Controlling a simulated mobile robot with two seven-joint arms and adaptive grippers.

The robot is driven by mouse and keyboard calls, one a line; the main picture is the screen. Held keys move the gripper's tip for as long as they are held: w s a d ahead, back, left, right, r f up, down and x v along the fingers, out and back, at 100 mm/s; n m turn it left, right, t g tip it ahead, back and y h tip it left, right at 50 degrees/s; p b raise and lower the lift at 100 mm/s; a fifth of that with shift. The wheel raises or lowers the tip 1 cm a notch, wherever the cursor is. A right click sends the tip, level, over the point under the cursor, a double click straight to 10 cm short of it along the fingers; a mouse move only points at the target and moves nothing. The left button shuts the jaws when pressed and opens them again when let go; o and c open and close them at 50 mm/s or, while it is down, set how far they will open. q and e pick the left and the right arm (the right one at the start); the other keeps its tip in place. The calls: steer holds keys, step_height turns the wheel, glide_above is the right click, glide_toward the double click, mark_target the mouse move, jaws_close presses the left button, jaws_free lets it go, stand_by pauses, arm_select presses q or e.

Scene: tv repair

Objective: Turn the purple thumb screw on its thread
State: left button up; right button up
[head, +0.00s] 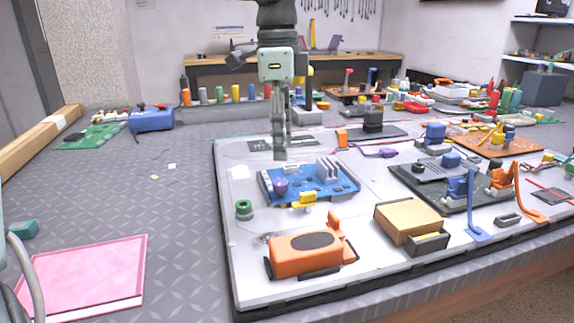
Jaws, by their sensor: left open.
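The purple thumb screw (280,187) sits upright at the left front of the blue circuit board (325,187), which lies on the white panel. My left gripper (280,152) points down just above and behind the screw in the picture, apart from it, with nothing between its fingers. It is open, though the fingers look close together from this angle. The thread under the screw is hidden. My right gripper is out of view.
A pink book (85,277) lies at left. The bench between them is mostly clear.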

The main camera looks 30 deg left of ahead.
mark_target(280, 182)
arm_select(q)
steer(key=shift+a, duration=0.25)
steer(key=shift+f+y, duration=0.3)
steer(key=shift+f, duration=0.05)
step_height(280, 182, down, 7)
steer(key=shift+s+r, duration=0.1)
steer(key=shift+c, duration=0.5)
jaws_close()
